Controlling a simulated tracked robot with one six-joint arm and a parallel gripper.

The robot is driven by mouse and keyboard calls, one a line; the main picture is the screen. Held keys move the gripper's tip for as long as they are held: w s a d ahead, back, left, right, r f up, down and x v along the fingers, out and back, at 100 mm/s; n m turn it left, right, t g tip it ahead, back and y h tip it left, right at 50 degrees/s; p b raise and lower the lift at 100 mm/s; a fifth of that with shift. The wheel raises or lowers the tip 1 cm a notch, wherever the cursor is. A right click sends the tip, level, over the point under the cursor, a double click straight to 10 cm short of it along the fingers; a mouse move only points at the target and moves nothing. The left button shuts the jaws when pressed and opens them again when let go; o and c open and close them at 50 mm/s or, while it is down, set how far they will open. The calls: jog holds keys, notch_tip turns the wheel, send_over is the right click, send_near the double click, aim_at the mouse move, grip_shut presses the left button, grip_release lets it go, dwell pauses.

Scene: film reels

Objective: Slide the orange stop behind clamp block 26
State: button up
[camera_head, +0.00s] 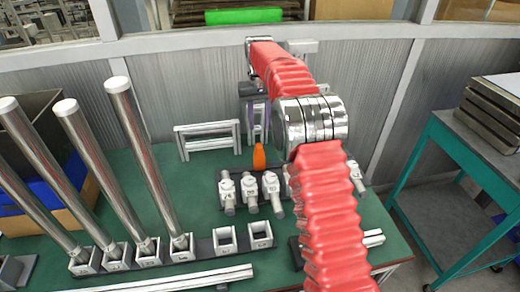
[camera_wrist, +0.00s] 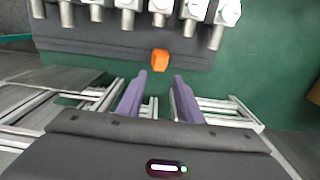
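The orange stop (camera_head: 259,158) stands on the green table behind the row of clamp blocks (camera_head: 250,190). It also shows in the wrist view (camera_wrist: 160,60), at the near edge of the dark strip carrying the blocks. Several grey clamp blocks (camera_wrist: 160,8) stand along the top of that view. Their numbers are too small to read, so I cannot tell which is 26. My gripper (camera_wrist: 160,76) is open, with its two purple fingers apart and nothing between them. The stop lies just beyond the fingertips, roughly centred between them. My arm hides some blocks in the head view.
Metal frames (camera_head: 205,138) stand at the back of the table, and frames flank my gripper in the wrist view (camera_wrist: 220,112). Tall steel tubes (camera_head: 145,155) stand in square holders at left. A teal cart (camera_head: 460,150) stands at right.

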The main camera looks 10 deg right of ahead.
aim_at(259, 146)
notch_tip(259, 146, down, 13)
jog(key=shift+f, duration=0.1)
dwell(0.5)
jog(key=shift+c, duration=0.4)
grip_shut()
